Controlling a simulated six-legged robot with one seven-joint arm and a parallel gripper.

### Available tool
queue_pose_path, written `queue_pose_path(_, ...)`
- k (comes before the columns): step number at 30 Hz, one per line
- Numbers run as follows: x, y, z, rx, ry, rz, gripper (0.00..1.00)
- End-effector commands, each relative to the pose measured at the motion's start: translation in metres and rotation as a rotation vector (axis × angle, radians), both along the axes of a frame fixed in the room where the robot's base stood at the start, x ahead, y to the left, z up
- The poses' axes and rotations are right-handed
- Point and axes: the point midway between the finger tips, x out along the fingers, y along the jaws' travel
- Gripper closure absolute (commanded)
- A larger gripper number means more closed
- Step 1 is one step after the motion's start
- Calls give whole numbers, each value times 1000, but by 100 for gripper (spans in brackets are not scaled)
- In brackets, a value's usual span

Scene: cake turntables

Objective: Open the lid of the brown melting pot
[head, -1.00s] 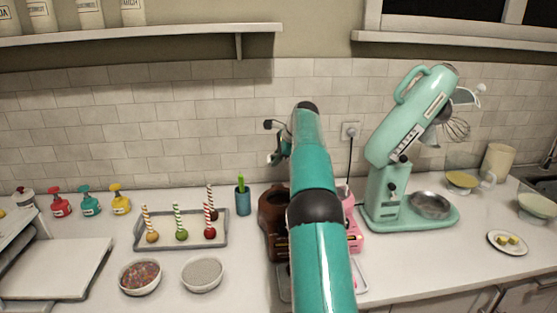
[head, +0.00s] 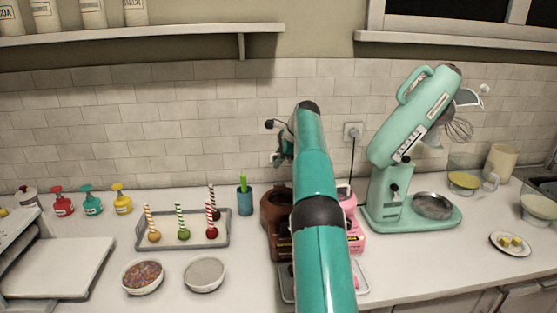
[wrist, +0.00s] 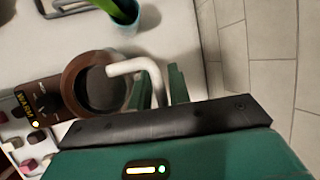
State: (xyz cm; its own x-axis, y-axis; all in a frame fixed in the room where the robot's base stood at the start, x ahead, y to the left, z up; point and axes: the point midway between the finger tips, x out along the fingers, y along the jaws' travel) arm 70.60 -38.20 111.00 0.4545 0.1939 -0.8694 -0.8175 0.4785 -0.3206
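The brown melting pot (head: 277,240) stands on the counter, partly hidden behind my arm in the head view. In the wrist view the pot (wrist: 70,77) shows a brown rim around a dark round top, with a dial and a lit indicator on its front. A cream curved handle (wrist: 128,66) reaches from the top toward my gripper (wrist: 159,85). The two green fingers are apart, with the handle's end between them. Contact cannot be made out. I cannot tell whether the dark round is the lid or the inside. My gripper is largely hidden in the head view.
A pink pot (head: 356,236) stands close on the right. A teal cup (head: 244,201) stands to the left, beside a tray (head: 228,228) of cake pops. Two bowls (head: 142,277) (head: 204,274) lie in front. A mint mixer (head: 385,190) stands at right.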

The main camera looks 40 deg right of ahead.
Motion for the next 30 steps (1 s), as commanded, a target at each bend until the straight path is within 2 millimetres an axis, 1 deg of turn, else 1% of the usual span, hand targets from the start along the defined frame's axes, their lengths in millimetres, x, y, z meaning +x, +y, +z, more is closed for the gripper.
queue_pose_path(4, -1, -1, 3, -2, -2, -1, 81)
queue_pose_path(7, -5, -3, 10, -3, -2, -2, 81)
queue_pose_path(14, -24, -11, 46, -3, -5, -3, 81)
queue_pose_path(18, -30, -13, 57, -1, -3, -1, 81)
queue_pose_path(23, -34, -15, 64, -1, -2, -1, 81)
queue_pose_path(30, -35, -15, 66, 0, -1, 0, 81)
